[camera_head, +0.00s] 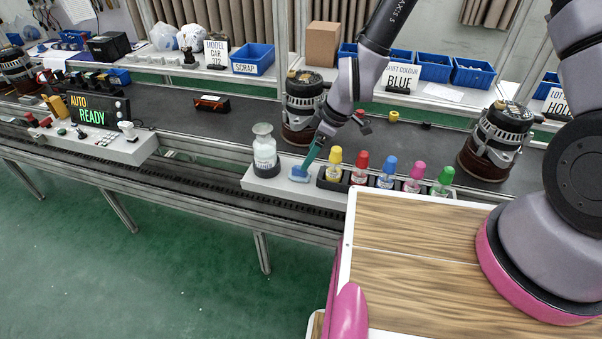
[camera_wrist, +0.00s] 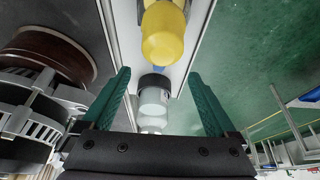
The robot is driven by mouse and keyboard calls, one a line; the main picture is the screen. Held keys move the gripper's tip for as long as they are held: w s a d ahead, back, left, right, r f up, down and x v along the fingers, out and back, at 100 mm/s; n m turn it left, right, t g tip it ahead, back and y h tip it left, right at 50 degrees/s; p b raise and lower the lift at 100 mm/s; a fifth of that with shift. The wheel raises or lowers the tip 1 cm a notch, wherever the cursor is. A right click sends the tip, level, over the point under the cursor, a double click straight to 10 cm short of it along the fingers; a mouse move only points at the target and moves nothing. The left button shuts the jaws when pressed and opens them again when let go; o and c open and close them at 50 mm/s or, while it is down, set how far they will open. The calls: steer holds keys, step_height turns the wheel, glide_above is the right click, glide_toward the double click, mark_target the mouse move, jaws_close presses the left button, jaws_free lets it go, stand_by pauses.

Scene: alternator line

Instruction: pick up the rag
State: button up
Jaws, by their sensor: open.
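The rag (camera_head: 297,176) looks like a small light-blue patch on the pale tray (camera_head: 258,184), between the clear bottle (camera_head: 265,153) and the yellow-capped bottle (camera_head: 334,166). My gripper (camera_head: 307,163) points down just over the rag, its teal fingers partly covering it. Whether they touch it I cannot tell. In the wrist view my gripper (camera_wrist: 158,78) is open, its two fingers wide apart with nothing gripped. There only a sliver of blue, likely the rag (camera_wrist: 158,69), shows between the yellow cap (camera_wrist: 163,35) and the clear bottle (camera_wrist: 153,105).
Bottles with red (camera_head: 360,168), blue (camera_head: 387,172), pink (camera_head: 414,178) and green caps (camera_head: 442,182) stand in a row on the right. Alternators stand behind (camera_head: 303,103) and at right (camera_head: 494,138). A control panel (camera_head: 95,130) is at left. The belt's left middle (camera_head: 175,115) is mostly clear.

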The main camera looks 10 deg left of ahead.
steer(key=shift+x, duration=3.6)
steer(key=shift+d, duration=0.1)
jaws_close()
step_height(320, 180, up, 10)
steer(key=shift+f, duration=0.1)
